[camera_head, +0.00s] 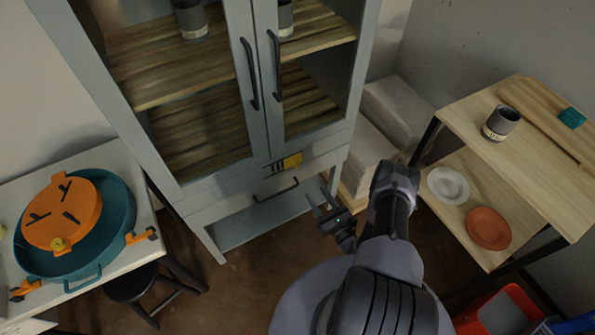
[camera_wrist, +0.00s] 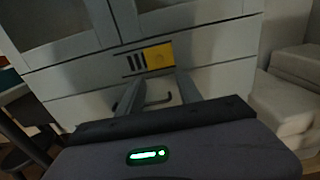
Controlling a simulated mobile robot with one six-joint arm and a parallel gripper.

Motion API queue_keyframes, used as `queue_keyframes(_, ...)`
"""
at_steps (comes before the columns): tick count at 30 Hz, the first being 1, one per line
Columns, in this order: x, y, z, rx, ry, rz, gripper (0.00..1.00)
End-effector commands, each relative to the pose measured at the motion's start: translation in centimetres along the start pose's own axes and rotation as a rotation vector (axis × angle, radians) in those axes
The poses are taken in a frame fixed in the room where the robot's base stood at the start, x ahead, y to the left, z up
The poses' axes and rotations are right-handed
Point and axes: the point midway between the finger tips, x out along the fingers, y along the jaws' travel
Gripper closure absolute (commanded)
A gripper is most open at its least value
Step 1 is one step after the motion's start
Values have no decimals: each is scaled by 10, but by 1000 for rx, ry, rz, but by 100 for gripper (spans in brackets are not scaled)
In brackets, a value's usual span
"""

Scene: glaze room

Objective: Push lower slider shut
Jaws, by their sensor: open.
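The lower slider is a pale grey drawer front (camera_head: 240,206) low on the grey cabinet, below the glass doors. A dark bar handle (camera_head: 276,190) is on it; the handle also shows in the wrist view (camera_wrist: 158,101), partly hidden behind a finger. I cannot tell how far the slider stands out. My gripper (camera_head: 322,203) is open and empty, in front of the slider's right part. In the wrist view my gripper (camera_wrist: 158,90) points at the front, its two fingers apart on either side of the handle. Contact with the front cannot be made out.
A yellow label (camera_head: 292,161) with dark slots is above the slider. A table (camera_head: 125,160) with a teal basin (camera_head: 108,205) is left, a dark stool (camera_head: 133,284) beneath its edge. A wooden shelf unit (camera_head: 545,175) is right. Pale blocks (camera_head: 375,125) stand beside the cabinet.

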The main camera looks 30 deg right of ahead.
Motion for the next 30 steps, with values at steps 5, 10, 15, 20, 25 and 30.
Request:
queue_keyframes(5,56,3,-4,-3,-4,8,58)
queue_keyframes(10,100,3,-3,-1,-4,7,58)
queue_keyframes(15,124,3,-1,1,-2,6,58)
queue_keyframes(20,130,2,0,3,-1,4,58)
queue_keyframes(25,129,2,1,3,-1,4,60)
queue_keyframes(30,129,2,0,3,-1,4,93)
